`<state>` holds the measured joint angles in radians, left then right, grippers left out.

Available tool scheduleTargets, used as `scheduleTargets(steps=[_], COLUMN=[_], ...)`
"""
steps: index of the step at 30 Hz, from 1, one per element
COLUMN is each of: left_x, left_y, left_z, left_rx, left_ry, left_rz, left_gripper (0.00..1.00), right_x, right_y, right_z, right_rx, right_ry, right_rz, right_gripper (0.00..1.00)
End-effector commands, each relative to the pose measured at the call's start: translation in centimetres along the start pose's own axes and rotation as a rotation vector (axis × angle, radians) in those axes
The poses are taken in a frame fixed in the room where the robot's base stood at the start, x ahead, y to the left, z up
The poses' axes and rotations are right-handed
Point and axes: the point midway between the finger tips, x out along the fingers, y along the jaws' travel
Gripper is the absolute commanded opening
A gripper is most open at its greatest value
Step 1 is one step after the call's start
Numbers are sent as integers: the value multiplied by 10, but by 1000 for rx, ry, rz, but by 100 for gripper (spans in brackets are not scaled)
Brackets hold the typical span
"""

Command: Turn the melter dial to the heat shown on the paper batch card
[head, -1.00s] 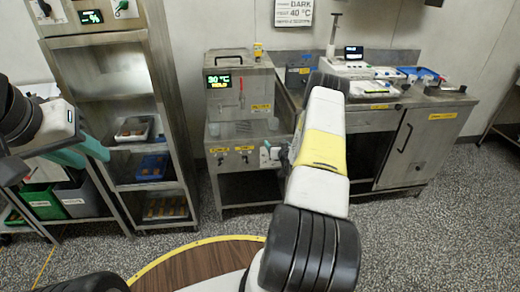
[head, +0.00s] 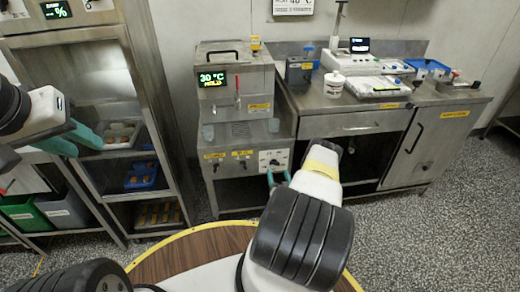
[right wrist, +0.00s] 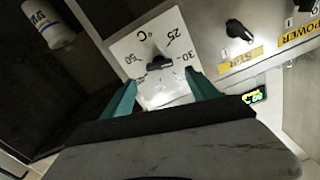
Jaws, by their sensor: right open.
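The melter (head: 262,82) is a steel box with a green display (head: 212,80) reading 30 °C. Its white dial plate (head: 284,156) is on the front panel below. In the right wrist view, the black dial knob (right wrist: 160,63) sits amid printed numbers, including 25 and 30. My right gripper (right wrist: 163,94) is open, its teal fingers pointing at the plate, one each side of the knob; contact cannot be told. My left gripper (head: 74,142) is open and empty at the left.
Two more black knobs with yellow labels, one the POWER knob (right wrist: 306,5), lie beside the dial plate. A steel counter (head: 350,125) holds a white jar (head: 333,85), a scale and trays at right. A shelf rack (head: 115,100) stands left of the melter.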

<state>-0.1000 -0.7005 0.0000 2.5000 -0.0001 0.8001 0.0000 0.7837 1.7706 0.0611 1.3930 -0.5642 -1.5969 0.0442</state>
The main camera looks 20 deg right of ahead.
Motion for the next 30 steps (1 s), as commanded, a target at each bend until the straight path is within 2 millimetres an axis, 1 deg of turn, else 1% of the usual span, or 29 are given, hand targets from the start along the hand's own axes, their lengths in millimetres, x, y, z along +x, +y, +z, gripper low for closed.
scheduleTargets(steps=[1, 3, 9, 13, 21, 26, 27, 29, 30], left_x=[0, 0, 0, 0, 0, 0, 0, 0, 0], left_y=[0, 0, 0, 0, 0, 0, 0, 0, 0], left_z=[0, 0, 0, 0, 0, 0, 0, 0, 0], left_rx=[0, 0, 0, 0, 0, 0, 0, 0, 0], left_ry=[0, 0, 0, 0, -1, -1, -1, -1, -1], left_rz=[0, 0, 0, 0, 0, 0, 0, 0, 0], left_gripper=[33, 33, 33, 33, 33, 33, 33, 33, 33], right_x=[9, 21, 48, 56, 58, 58, 57, 57, 57], right_y=[-1, -1, 0, 0, 0, 0, 0, 0, 0], right_z=[-1, 0, 0, 0, 0, 0, 0, 0, 0], right_rx=[-2, -3, -2, -2, -1, -1, -1, -1, -1], right_ry=[3, 2, 1, 0, -1, -1, -1, -1, -1], right_rz=[-1, -2, -1, -1, 0, 0, 0, 0, 0], right_gripper=[69, 69, 69, 69, 69, 38, 30, 18, 10])
